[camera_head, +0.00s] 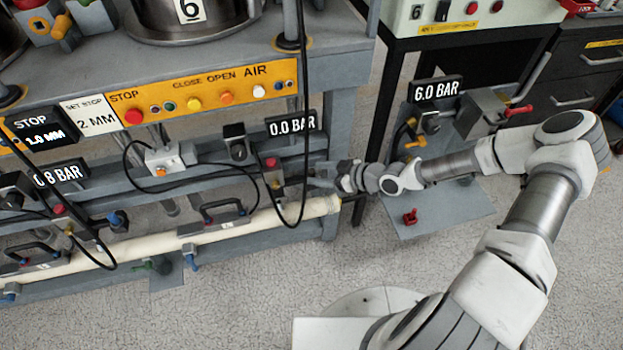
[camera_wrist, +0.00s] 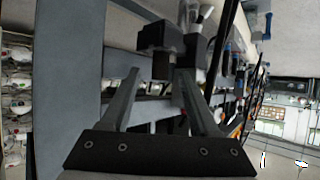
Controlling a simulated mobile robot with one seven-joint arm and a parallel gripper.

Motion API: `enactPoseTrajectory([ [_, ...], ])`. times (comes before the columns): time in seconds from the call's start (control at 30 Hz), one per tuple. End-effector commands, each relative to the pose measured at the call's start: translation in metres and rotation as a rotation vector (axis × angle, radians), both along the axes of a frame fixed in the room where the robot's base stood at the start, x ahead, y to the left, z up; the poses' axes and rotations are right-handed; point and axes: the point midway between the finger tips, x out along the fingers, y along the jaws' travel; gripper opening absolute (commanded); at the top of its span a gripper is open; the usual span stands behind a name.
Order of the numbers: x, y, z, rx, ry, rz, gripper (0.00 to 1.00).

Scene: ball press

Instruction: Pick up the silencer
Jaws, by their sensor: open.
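My gripper (camera_head: 318,178) reaches left to the right end of the press frame, just above the end of the cream pipe (camera_head: 318,207). In the wrist view my gripper (camera_wrist: 158,76) is open, its two grey fingers spread apart. A dark block (camera_wrist: 156,36) lies beyond the fingertips, with a short brownish cylinder (camera_wrist: 160,66) below it, in line with the gap between them. This cylinder may be the silencer, but I cannot tell for sure. Nothing is visibly held. In the head view the silencer cannot be made out.
The grey press frame (camera_head: 345,100) stands close to the gripper. Black hoses (camera_head: 305,120) hang in front of it. A 0.0 BAR display (camera_head: 291,125) sits up and left of the gripper. A grey panel with a 6.0 BAR display (camera_head: 436,90) stands behind my arm. Open floor (camera_head: 250,285) lies in front.

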Motion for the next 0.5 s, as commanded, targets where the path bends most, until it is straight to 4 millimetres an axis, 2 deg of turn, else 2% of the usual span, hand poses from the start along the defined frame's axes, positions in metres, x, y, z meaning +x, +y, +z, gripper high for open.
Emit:
enactPoseTrajectory([
  [0.27,0.0016,0.0023,-0.0013,0.0,0.0,-0.001,0.6],
  [0.5,0.0014,0.0022,-0.0013,0.0,0.0,-0.001,0.17],
])
